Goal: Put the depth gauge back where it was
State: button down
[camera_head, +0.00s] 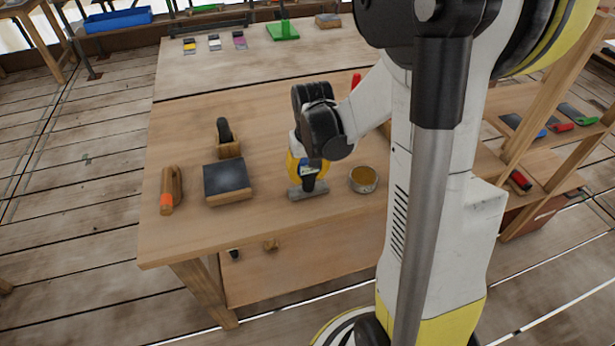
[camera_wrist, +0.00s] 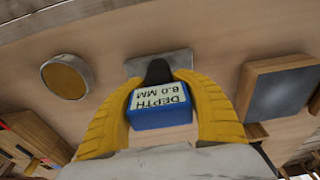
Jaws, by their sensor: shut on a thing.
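The depth gauge shows in the wrist view as a blue block (camera_wrist: 160,117) with a pale display reading "DEPTH 8.0 MM". A black part sits at its far end, with a flat grey metal plate (camera_wrist: 142,66) beyond it. My gripper (camera_head: 308,180) has its yellow fingers shut on the gauge, one on each side; they also show in the wrist view (camera_wrist: 160,82). In the head view the grey plate (camera_head: 295,194) is right under the fingers, near the bench's front edge. I cannot tell whether it touches the bench.
A round tin (camera_head: 363,180) stands close right of the gripper. A dark-topped block (camera_head: 228,182) lies to the left, with a wooden holder (camera_head: 228,148) behind it and an orange-ended wooden tool (camera_head: 168,190) farther left. The bench (camera_head: 265,215) is bare along its front strip.

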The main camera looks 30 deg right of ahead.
jog(key=c, duration=0.9)
grip_release()
jog(key=shift+f, duration=0.1)
jog(key=r+p, duration=0.1)
jog(key=r, duration=0.2)
jog(key=s+r+p, duration=0.1)
jog(key=r+p, duration=0.1)
jog(key=r, duration=0.2)
jog(key=r+p, duration=0.1)
jog(key=r, duration=0.3)
jog(key=shift+s+a+r+p, duration=0.15)
jog(key=shift+p, duration=0.2)
jog(key=shift+s+a+r, duration=0.1)
jog(key=shift+a+r, duration=0.1)
jog(key=shift+r, duration=0.45)
jog(key=s+a+r+n+t, duration=0.1)
jog(key=s+a+r+t, duration=0.1)
jog(key=s+a, duration=0.1)
jog(key=s+a+r+n+t, duration=0.1)
jog(key=s+a+r+t, duration=0.1)
jog(key=a, duration=0.3)
jog(key=s+a+r+n+t, duration=0.1)
jog(key=s+a+r, duration=0.3)
jog(key=a, duration=0.1)
jog(key=shift+s+t, duration=0.4)
